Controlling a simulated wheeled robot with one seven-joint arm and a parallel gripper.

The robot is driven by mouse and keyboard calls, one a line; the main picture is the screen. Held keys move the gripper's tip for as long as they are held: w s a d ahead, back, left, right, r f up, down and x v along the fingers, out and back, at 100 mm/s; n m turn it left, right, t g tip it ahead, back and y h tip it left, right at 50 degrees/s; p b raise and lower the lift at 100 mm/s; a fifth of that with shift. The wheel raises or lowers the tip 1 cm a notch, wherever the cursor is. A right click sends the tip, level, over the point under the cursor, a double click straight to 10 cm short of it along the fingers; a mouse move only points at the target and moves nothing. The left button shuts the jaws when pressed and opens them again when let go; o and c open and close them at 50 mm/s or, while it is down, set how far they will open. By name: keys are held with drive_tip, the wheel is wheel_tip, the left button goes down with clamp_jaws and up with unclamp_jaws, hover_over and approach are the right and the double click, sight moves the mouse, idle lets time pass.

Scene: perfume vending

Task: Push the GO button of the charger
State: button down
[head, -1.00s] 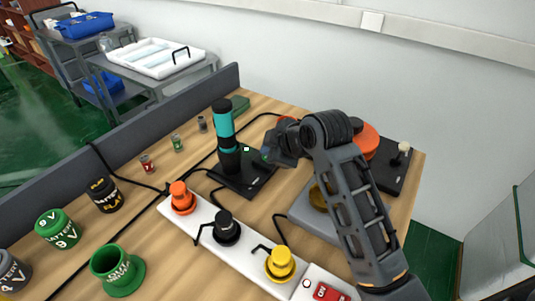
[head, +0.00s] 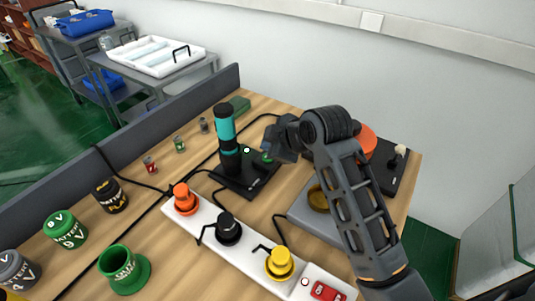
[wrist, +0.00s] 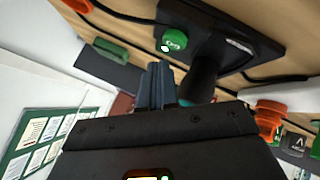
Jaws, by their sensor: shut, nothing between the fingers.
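The charger (head: 246,186) is a black base on the wooden table, with a teal and black cylinder (head: 226,130) standing upright in it. Its green GO button (head: 264,158) shows at the base's back right part. In the wrist view the green button (wrist: 173,40) with white lettering sits on the black base (wrist: 225,38), above the fingertips in the picture. My gripper (head: 270,150) is shut and empty, close above and beside the button. The shut fingers also show in the wrist view (wrist: 157,82). I cannot tell whether they touch the button.
A white strip (head: 205,212) with orange, black and yellow knobs lies in front. A grey device (head: 310,222) and a black base with an orange disc (head: 366,138) stand to the right. Several batteries and a green OUT cup (head: 122,268) stand at left. Black cables cross the table.

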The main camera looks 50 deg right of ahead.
drive_tip(key=shift+r+p, duration=1.3)
drive_tip(key=shift+r, duration=1)
drive_tip(key=shift+s, duration=0.1)
